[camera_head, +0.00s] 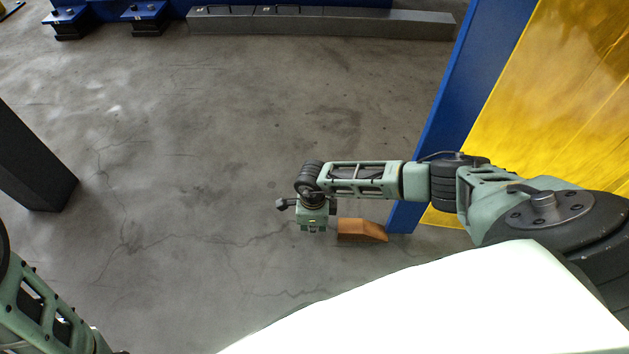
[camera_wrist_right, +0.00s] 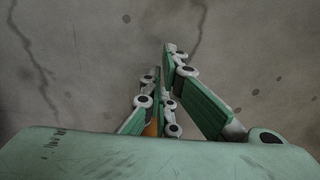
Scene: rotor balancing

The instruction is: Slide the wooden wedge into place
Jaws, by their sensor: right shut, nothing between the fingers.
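The orange-brown wooden wedge (camera_head: 360,230) lies on the floor in the head view, its sloping thin end to the right by the foot of the blue frame (camera_head: 404,216). My right gripper (camera_head: 312,226) is just left of the wedge's thick end, pointing down. Whether it touches the wedge I cannot tell. In the right wrist view the fingers of the right gripper (camera_wrist_right: 160,68) are closed together with nothing held. A small orange sliver of the wedge (camera_wrist_right: 153,128) shows behind them; the rest is hidden. My left gripper is out of view.
A yellow translucent panel (camera_head: 545,110) stands in the blue frame at the right. A dark post (camera_head: 30,160) stands at the left. A grey beam (camera_head: 320,22) lies at the back. The cracked concrete floor (camera_head: 210,130) between them is clear.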

